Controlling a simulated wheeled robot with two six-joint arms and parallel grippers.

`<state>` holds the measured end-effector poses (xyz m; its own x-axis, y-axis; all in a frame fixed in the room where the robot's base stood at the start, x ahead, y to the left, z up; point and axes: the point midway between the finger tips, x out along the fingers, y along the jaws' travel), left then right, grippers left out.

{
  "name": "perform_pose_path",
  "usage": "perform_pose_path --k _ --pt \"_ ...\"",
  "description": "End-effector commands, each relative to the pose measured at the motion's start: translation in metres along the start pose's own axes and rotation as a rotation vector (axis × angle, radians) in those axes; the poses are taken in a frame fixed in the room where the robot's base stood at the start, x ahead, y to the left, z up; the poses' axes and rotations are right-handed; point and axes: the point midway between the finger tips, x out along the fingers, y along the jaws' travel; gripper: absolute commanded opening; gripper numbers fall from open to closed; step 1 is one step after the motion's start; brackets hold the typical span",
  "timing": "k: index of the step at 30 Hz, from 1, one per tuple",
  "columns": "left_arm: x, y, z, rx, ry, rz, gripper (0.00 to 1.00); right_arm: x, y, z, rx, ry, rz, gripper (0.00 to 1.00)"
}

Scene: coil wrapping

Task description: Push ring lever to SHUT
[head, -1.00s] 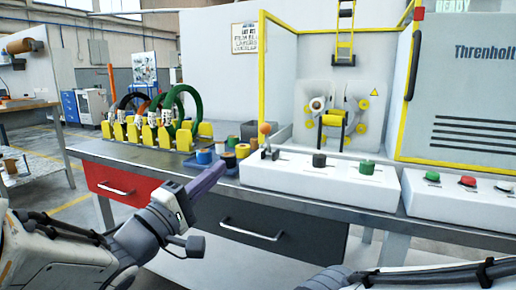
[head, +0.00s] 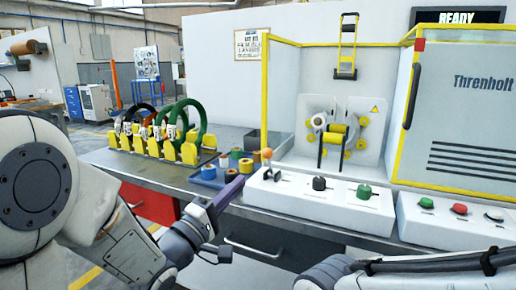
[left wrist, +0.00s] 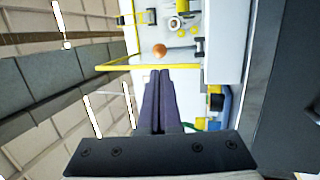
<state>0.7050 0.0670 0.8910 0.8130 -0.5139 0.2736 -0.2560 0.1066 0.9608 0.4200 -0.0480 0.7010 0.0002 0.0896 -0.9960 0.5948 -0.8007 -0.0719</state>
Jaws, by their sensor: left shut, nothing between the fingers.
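The lever with the orange ball knob (head: 267,154) stands at the left end of the white control console (head: 300,203). The knob also shows in the left wrist view (left wrist: 159,50), just beyond the fingertips. My left gripper (head: 241,181) is shut and empty, its purple fingers pointing up and right, a little below and left of the lever. The fingers show together in the left wrist view (left wrist: 159,74); I see no clear contact with the lever. The ring mechanism (head: 335,128) with yellow rollers sits behind the console. Lettering by the lever is too small to read. My right gripper is out of frame.
A black knob (head: 319,184) and a green knob (head: 364,191) stand right of the lever. A blue tray (head: 208,180) with tape rolls lies to its left. Coils stand in a yellow rack (head: 154,148) farther left. A yellow-framed guard (head: 263,90) edges the machine.

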Motion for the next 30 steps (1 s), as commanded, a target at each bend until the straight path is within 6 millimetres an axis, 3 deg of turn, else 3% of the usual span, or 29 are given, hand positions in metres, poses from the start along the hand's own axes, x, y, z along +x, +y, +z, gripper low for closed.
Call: perform_pose_path --k 6,12,18,30 --pt "0.049 -0.001 0.001 0.001 -0.005 0.005 0.00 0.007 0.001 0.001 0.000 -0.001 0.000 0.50" --pt "0.077 -0.001 0.001 0.001 -0.003 0.003 0.00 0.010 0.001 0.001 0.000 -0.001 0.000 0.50" --pt "0.088 0.000 0.000 0.000 0.000 0.002 0.00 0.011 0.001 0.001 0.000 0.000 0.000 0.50" --pt "0.089 0.001 0.000 0.000 0.000 -0.001 0.00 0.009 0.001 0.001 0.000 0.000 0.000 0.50"
